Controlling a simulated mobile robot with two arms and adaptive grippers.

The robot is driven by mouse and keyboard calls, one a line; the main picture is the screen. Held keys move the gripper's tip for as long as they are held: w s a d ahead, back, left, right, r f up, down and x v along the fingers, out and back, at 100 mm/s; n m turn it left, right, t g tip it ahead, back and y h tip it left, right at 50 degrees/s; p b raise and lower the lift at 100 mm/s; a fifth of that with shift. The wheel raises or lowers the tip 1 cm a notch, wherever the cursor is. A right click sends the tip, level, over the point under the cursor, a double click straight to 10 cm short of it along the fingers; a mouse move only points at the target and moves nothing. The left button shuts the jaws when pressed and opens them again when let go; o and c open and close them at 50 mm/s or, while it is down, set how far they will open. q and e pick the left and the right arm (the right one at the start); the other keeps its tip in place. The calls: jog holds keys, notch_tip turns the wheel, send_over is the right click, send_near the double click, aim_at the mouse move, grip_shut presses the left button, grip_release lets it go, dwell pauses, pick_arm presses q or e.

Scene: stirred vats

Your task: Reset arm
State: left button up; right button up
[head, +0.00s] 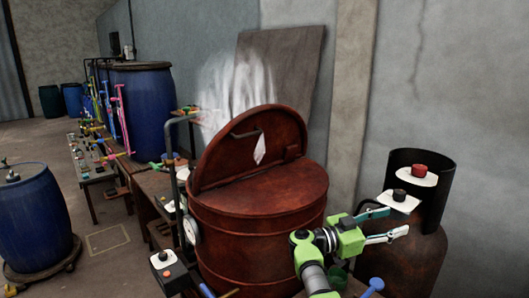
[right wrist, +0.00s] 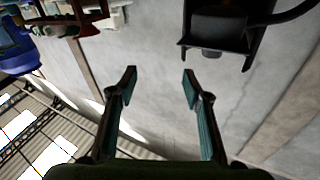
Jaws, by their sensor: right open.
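My right gripper (head: 397,223) is in front of the red-brown vat, at its right side in the head view. Its two fingers are spread apart and point right, toward the dark cylinder (head: 401,270). Nothing shows between the fingers. In the right wrist view the open right gripper (right wrist: 160,72) has bare grey wall behind its gap. My left gripper is in neither view.
The red-brown vat (head: 257,205) has its hinged lid (head: 222,152) raised, with whitish vapour behind it. A black button (head: 399,195) and a red button (head: 418,170) sit on white plates near my right gripper. A blue barrel (head: 36,217) stands at left.

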jog(key=w+a+f+n+t+y, duration=0.1)
jog(key=a+f+n+t+y, duration=0.2)
jog(key=n+t+y, duration=0.45)
jog(key=w+a+f+n+t+y, duration=0.2)
jog(key=a+f+n+t+y, duration=0.1)
jog(key=n+t+y, duration=0.4)
jog(key=s+a+f+n+g+y, duration=0.5)
jog(key=s+a+f, duration=0.3)
jog(key=s+f, duration=0.4)
jog(key=s+a+f+g+y, duration=0.15)
jog(key=s+f+g, duration=0.5)
jog(key=s, duration=0.85)
jog(key=s+d+f+g+h, duration=0.1)
jog(key=s+f+g, duration=0.1)
jog(key=s, duration=0.8)
jog(key=s+d+f+g+h, duration=0.1)
jog(key=s+g, duration=0.1)
jog(key=s, duration=0.8)
notch_tip(320, 180, down, 25)
jog(key=g, duration=0.1)
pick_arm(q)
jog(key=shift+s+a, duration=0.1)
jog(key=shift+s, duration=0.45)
pick_arm(e)
jog(key=s+d+f+g, duration=0.1)
jog(key=s+d+f, duration=0.2)
jog(key=s+f, duration=1.5)
jog(key=shift+s+d+g+h, duration=0.2)
jog(key=shift+s+g+h, duration=0.1)
jog(key=shift+s, duration=0.05)
